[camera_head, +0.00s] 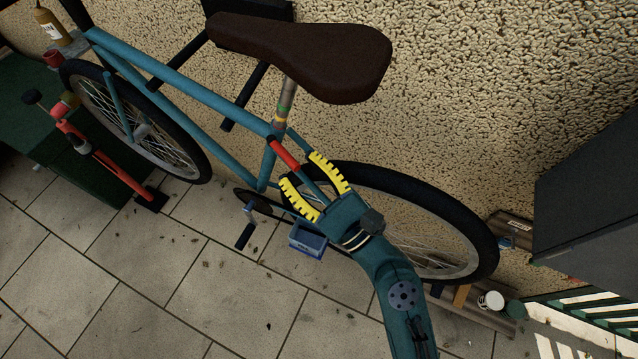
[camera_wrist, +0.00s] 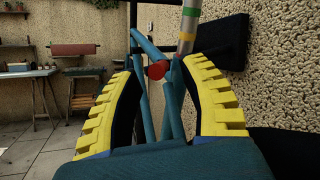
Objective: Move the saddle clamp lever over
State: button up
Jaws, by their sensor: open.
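The red saddle clamp lever (camera_head: 284,152) sits at the top of the bicycle's seat tube, just below the striped seat post (camera_head: 285,98). In the head view it slants down to the right, its lower end close to the gap between my fingertips. My gripper (camera_head: 298,168) is open, with its yellow ridged fingers apart and empty. In the wrist view the lever shows as a rounded red end (camera_wrist: 156,71) between the fingers of my gripper (camera_wrist: 157,66). No contact is visible, and the exact depth between them is hard to tell.
The teal bicycle frame (camera_head: 190,90) and brown saddle (camera_head: 300,52) stand close to the rough wall (camera_head: 470,90). The rear wheel (camera_head: 480,215) lies beside and behind my gripper. A red stand (camera_head: 100,155) is at left, a grey box (camera_head: 590,200) at right. Tiled floor is open at lower left.

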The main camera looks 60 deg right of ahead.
jog(key=v, duration=0.6)
jog(key=shift+s, duration=0.25)
jog(key=shift+f, duration=0.1)
